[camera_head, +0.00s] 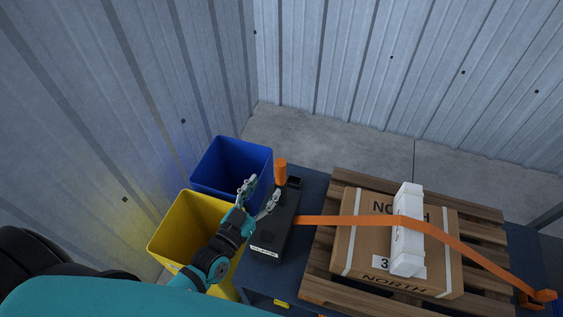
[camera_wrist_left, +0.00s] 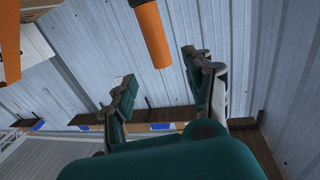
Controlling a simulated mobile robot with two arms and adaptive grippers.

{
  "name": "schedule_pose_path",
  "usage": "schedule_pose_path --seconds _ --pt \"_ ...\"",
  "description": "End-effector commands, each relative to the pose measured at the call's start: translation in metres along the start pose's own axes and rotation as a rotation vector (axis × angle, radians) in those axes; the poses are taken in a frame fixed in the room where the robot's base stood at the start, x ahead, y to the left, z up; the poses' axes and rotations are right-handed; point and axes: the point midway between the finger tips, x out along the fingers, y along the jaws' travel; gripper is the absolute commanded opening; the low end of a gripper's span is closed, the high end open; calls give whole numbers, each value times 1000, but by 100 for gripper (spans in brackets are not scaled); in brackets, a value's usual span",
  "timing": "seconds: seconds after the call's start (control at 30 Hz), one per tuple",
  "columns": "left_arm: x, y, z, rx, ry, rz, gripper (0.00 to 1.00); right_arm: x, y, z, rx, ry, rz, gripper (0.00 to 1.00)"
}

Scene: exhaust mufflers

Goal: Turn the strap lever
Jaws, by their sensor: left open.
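The strap lever shows as an upright orange handle (camera_head: 280,172) on a dark ratchet block (camera_head: 276,228) at the left of the blue-grey table. An orange strap (camera_head: 347,221) runs from the block to the right. My left gripper (camera_head: 259,195) is open, just left of the handle, with its fingers spread toward it. In the left wrist view the orange handle (camera_wrist_left: 152,36) hangs from the top edge, roughly between the open fingers of the left gripper (camera_wrist_left: 158,70). I cannot tell whether a finger touches it. My right gripper is out of view.
The strap crosses a cardboard box (camera_head: 365,255) and a white long package (camera_head: 408,240) on a wooden pallet (camera_head: 485,232). A blue bin (camera_head: 232,165) and a yellow bin (camera_head: 170,228) stand left of the table. Corrugated walls close the back and left.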

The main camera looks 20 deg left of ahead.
Motion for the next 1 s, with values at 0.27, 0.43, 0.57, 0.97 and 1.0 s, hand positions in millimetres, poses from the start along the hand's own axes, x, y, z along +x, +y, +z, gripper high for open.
schedule_pose_path --seconds 0.27,0.43,0.57,0.97,1.0 --pt "60 0 -2 -1 2 0 53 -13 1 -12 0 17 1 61" --pt "82 0 -1 -1 0 0 53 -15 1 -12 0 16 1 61" --pt "91 0 0 0 0 0 53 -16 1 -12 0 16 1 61" --pt "92 0 0 -1 -1 0 42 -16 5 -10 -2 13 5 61" --pt "92 0 0 -1 -1 0 36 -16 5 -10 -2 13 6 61"
